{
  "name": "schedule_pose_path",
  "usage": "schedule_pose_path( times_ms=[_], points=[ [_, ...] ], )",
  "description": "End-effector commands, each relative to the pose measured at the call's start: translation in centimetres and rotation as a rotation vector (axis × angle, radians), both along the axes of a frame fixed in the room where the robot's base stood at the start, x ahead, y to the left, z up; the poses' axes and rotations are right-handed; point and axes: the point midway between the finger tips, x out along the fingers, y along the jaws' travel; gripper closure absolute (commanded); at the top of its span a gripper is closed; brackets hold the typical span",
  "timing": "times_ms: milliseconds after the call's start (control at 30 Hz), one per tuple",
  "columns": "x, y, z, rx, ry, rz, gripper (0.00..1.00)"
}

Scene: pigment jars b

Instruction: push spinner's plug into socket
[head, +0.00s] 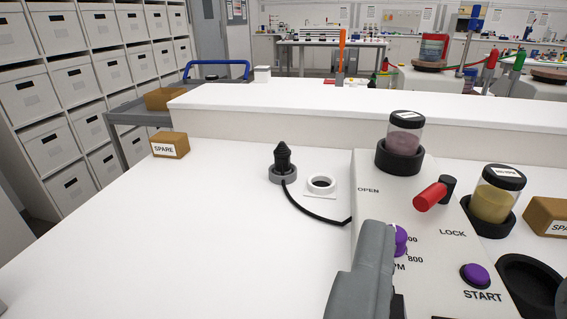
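The spinner's plug (283,158) is black, with a ribbed, tapering body. It stands upright in a grey round holder (284,177) on the white bench. Its black cable (318,217) curves right to the spinner (372,170), a white sloped housing. My gripper (372,260) shows as a grey finger at bottom centre, in front of the spinner's panel and partly over a purple dial. It is clear of the plug; its other finger is not clearly visible.
The spinner's panel carries a red lever (430,196) and a purple START button (475,274). Capped jars stand in black cups, a pink one (405,138) and a yellow one (492,204). A SPARE box (170,145) sits at left. The bench's left front is clear.

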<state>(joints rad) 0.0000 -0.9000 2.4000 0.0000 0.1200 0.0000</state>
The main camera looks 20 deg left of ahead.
Motion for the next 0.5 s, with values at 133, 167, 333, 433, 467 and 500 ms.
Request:
schedule_pose_path(
  times_ms=[133,167,333,433,467,500],
  points=[
    [0.2,0.0,0.1,-0.002,0.005,0.001,0.43],
    [0.3,0.1,0.1,-0.004,0.010,0.002,0.43],
    [2.5,0.5,0.8,-0.029,0.082,0.019,0.43],
    [4.4,1.0,1.5,-0.055,0.147,0.039,0.43],
    [5.0,1.2,1.6,-0.063,0.167,0.044,0.43],
    [5.7,1.4,1.8,-0.073,0.193,0.054,0.43]
  ],
)
